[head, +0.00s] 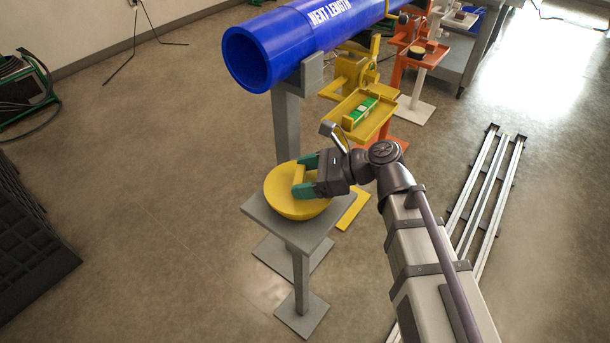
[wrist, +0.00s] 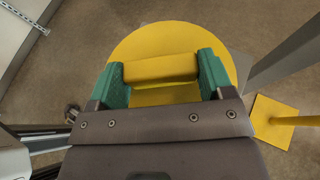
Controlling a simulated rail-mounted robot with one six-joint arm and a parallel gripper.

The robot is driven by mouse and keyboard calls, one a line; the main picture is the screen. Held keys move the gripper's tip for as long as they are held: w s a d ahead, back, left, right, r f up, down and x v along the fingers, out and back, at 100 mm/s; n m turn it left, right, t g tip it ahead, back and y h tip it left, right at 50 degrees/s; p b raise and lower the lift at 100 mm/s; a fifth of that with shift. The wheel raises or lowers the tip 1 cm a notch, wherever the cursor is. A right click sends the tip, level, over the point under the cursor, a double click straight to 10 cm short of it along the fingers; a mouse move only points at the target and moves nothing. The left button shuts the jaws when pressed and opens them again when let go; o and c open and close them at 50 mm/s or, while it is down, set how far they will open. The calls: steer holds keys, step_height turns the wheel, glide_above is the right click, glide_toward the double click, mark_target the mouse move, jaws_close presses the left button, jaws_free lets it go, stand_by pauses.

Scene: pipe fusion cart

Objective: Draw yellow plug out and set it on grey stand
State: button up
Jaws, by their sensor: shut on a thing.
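The yellow plug (head: 283,200) is a round disc with a raised bar handle, and it sits on or just over the square top of the grey stand (head: 257,212) in the head view. I cannot tell for sure whether it bears on the stand. My gripper (head: 304,176) has green fingers, one on each side of the plug's handle, shut on it. The wrist view shows the handle (wrist: 161,68) between the two fingers, with the yellow disc (wrist: 165,38) beyond. The plug hides most of the stand's top.
The blue pipe (head: 300,38) marked "NEXT LENGTH" has an open end facing left, above and behind the stand, on a grey support (head: 287,125). A yellow tray (head: 358,116) with a green item is behind. Silver rails (head: 486,190) lie right. Black crates (head: 30,235) stand left.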

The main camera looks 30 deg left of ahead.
steer(key=shift+f, duration=0.25)
steer(key=o, duration=1.3)
steer(key=p+v, duration=0.3)
steer(key=v, duration=0.7)
steer(key=shift+d+r+p, duration=0.25)
steer(key=shift+d+p, duration=0.05)
steer(key=shift+p, duration=0.1)
steer(key=shift+w, duration=0.1)
